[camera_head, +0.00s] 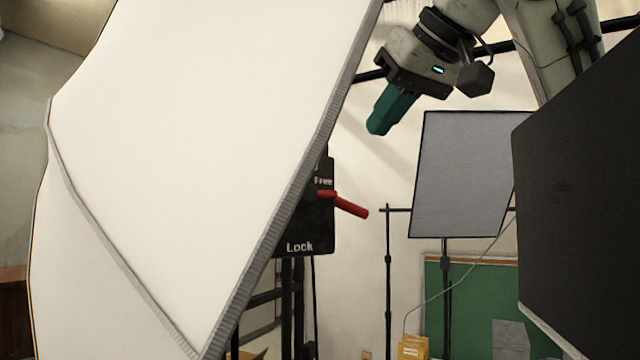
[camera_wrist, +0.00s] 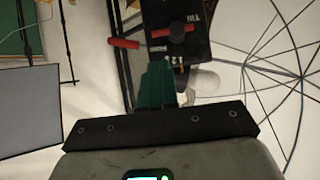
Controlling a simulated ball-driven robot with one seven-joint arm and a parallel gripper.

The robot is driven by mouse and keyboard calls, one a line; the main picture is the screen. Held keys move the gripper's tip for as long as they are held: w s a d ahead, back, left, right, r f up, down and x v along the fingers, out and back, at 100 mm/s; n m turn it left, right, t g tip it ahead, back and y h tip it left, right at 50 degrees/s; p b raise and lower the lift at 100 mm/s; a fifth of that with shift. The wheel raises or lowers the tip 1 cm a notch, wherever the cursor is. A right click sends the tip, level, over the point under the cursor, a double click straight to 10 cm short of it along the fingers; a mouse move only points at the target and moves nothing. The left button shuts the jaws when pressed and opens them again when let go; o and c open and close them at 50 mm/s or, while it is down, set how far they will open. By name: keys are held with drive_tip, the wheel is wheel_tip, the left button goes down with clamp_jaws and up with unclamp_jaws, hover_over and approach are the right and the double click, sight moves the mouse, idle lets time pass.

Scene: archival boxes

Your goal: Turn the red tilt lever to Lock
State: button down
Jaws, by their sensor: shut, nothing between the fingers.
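The red tilt lever (camera_head: 348,205) sticks out to the right and slightly down from a black plate (camera_head: 318,235). The plate reads "Free" just above the lever and "Lock" near its bottom edge. The white softbox hides the plate's left part. My gripper (camera_head: 378,130) is shut and empty, with teal fingers, above and to the right of the lever and apart from it in the picture. In the wrist view the fingers (camera_wrist: 156,66) point toward the plate (camera_wrist: 190,48), and the red lever (camera_wrist: 124,43) lies beyond their tips, to the left.
A large white softbox (camera_head: 200,130) fills the left. A dark panel (camera_head: 580,190) stands close at right. A grey panel (camera_head: 465,175) on a stand is behind, with a green board (camera_head: 470,310) and a yellow box (camera_head: 413,347) below. Open air lies between gripper and lever.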

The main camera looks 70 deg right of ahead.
drive_tip(key=shift+w+d, duration=0.15)
drive_tip(key=shift+w, duration=0.05)
drive_tip(key=p, duration=0.4)
approach(328, 192)
drive_tip(key=x, duration=0.7)
drive_tip(key=shift+s, duration=0.1)
